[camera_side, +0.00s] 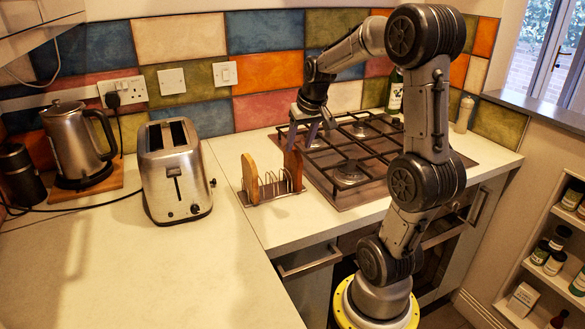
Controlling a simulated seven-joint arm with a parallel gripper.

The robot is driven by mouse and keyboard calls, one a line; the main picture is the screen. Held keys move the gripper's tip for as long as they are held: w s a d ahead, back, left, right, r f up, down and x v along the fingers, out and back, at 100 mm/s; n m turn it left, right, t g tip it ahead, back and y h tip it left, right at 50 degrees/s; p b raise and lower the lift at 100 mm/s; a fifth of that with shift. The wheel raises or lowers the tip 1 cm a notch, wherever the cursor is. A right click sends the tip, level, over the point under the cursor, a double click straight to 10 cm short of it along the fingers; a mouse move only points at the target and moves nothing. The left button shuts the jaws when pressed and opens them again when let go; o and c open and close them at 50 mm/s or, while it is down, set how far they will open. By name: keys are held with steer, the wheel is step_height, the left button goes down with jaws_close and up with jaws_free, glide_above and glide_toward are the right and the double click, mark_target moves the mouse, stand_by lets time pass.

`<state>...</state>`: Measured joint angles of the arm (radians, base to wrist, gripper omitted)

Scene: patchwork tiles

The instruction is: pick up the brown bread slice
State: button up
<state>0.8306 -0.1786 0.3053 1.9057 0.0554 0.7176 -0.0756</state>
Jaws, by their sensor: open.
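A metal toast rack (270,190) stands on the counter left of the hob. A darker brown bread slice (293,168) stands upright at its right end. A lighter, golden-tan slice (250,178) stands upright at its left end. My gripper (303,138) is open and points down, just above the darker slice's top edge and slightly to its right. Its fingers overlap the slice's top in this view, so I cannot tell whether they straddle or touch it. The lower part of the slice is partly behind the rack wires.
A steel toaster (175,172) stands left of the rack, with a kettle (76,140) further left. The gas hob (350,160) with raised grates lies close on the right. A green bottle (395,92) stands behind it. The front-left counter is clear.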

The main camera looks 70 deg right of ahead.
mark_target(296, 150)
steer(key=x, duration=0.5)
steer(key=shift+w, duration=0.2)
steer(key=c, duration=0.8)
